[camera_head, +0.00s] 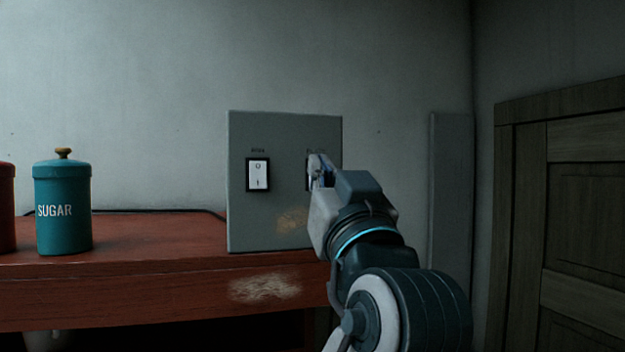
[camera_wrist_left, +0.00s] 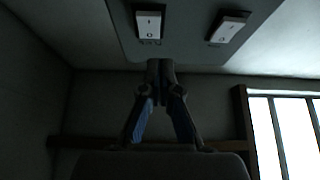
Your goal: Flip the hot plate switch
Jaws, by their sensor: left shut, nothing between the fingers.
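A grey switch panel (camera_head: 275,215) stands upright at the back of the red table. Its left rocker switch (camera_head: 258,174) is white in a black frame. The right switch is mostly hidden behind my left gripper (camera_head: 317,168) in the head view. The labels above both are too small to read surely. My left gripper is shut and empty, its tips in front of the right switch; contact cannot be told. In the left wrist view, upside down, the shut fingertips (camera_wrist_left: 160,66) point toward the panel (camera_wrist_left: 186,48), below one rocker switch (camera_wrist_left: 149,25); the other (camera_wrist_left: 229,27) is further right.
A teal sugar canister (camera_head: 63,208) and part of a red canister (camera_head: 6,207) stand on the red table (camera_head: 150,245) at left. A dark cable runs along the wall. A wooden door (camera_head: 570,220) is at right. The tabletop between canister and panel is clear.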

